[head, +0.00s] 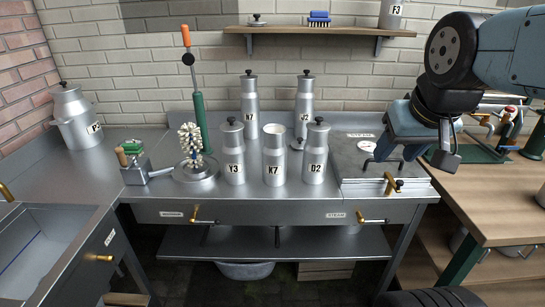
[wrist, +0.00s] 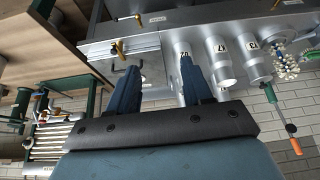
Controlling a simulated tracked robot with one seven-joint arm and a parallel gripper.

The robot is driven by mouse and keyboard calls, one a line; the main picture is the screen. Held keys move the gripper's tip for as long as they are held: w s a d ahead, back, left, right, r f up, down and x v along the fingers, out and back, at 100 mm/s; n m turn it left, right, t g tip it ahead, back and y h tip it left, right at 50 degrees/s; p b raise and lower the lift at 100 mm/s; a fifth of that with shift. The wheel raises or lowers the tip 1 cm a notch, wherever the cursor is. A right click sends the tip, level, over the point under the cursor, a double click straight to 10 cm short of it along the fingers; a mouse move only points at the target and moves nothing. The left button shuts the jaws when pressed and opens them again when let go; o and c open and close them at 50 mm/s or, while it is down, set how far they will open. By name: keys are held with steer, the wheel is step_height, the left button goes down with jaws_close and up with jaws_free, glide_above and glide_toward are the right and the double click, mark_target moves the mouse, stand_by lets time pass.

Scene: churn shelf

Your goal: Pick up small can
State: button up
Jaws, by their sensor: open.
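Three small metal cans stand upright in a front row on the steel bench: Y3 (head: 234,155), K7 (head: 273,160) and D2 (head: 315,155). Y3 and D2 have dark-knobbed lids; K7 has none visible. They also show upside down in the wrist view, D2 (wrist: 183,50), K7 (wrist: 217,60) and Y3 (wrist: 252,60). My gripper (head: 408,165) is open and empty, to the right of D2 above the right end of the steam box. In the wrist view its two blue fingers (wrist: 160,85) are apart, the right one overlapping D2.
Two taller cans (head: 249,105) (head: 303,103) stand behind. A loose lid (head: 298,143) lies beside D2. The steam box (head: 360,160) is right of D2. A brush stand (head: 195,170) is left. A wooden shelf (head: 320,31) hangs above; a wooden bench (head: 480,200) is right.

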steer(key=shift+o, duration=0.7)
steer(key=shift+f, duration=0.15)
steer(key=o, duration=0.6)
steer(key=w+f+n+g+h, duration=0.1)
steer(key=f+n, duration=0.1)
steer(key=w+d+f+n+g+h, duration=0.1)
steer(key=f+g, duration=0.1)
steer(key=shift+w+d+n+h, duration=0.1)
steer(key=shift+w+n+h, duration=0.2)
steer(key=shift+w+n, duration=0.1)
steer(key=shift+o, duration=0.8)
steer(key=w+f+n+h, duration=0.1)
steer(key=w+f+n+g+h, duration=0.1)
steer(key=w+n, duration=0.1)
steer(key=shift+d+f+h, duration=0.1)
steer(key=shift+f+h, duration=0.05)
steer(key=shift+h, duration=0.25)
steer(key=n+t+h, duration=0.2)
steer(key=n+t, duration=1.3)
steer(key=n, duration=0.9)
glide_toward(268, 162)
steer(key=x, duration=0.8)
steer(key=shift+w+d, duration=0.15)
steer(key=shift+w, duration=0.15)
steer(key=shift+d+r+x, duration=0.1)
steer(key=shift+r+x, duration=0.05)
steer(key=shift+x, duration=1.15)
steer(key=shift+d+r+x, duration=0.15)
steer(key=shift+r+x, duration=0.05)
steer(key=shift+x, duration=1.1)
